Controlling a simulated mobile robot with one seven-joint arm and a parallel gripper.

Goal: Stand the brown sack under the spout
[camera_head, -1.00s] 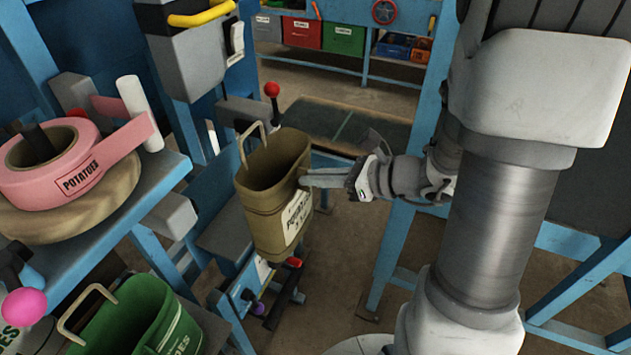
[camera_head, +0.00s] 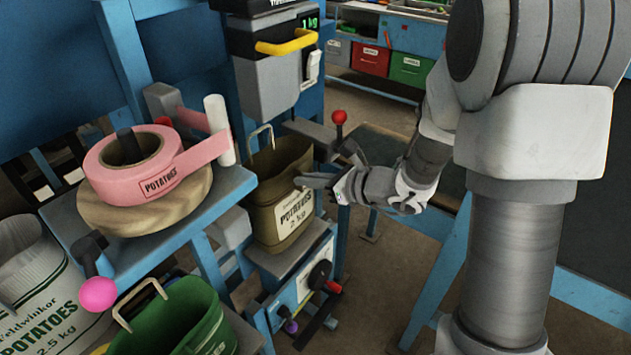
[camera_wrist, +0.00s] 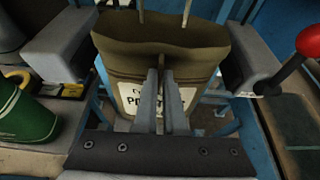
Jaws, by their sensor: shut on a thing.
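The brown sack (camera_head: 280,200) is upright and open-topped, with a wire handle and a white potatoes label. My gripper (camera_head: 306,183) is shut on the upper edge of its label side. In the wrist view the fingers (camera_wrist: 161,78) pinch the wall of the brown sack (camera_wrist: 190,58) at the middle of its rim. The spout unit (camera_head: 268,88), a grey box with a yellow handle, is above and behind the sack; its outlet is hidden. The sack's base is over a grey platform (camera_head: 303,256); I cannot tell whether it touches.
Grey blocks flank the sack, on the left (camera_wrist: 62,45) and right (camera_wrist: 250,68); a red-knobbed lever (camera_head: 339,118) is beside the right one. A green sack (camera_head: 185,325), a white sack (camera_head: 45,290) and a pink tape roll (camera_head: 140,160) are at left.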

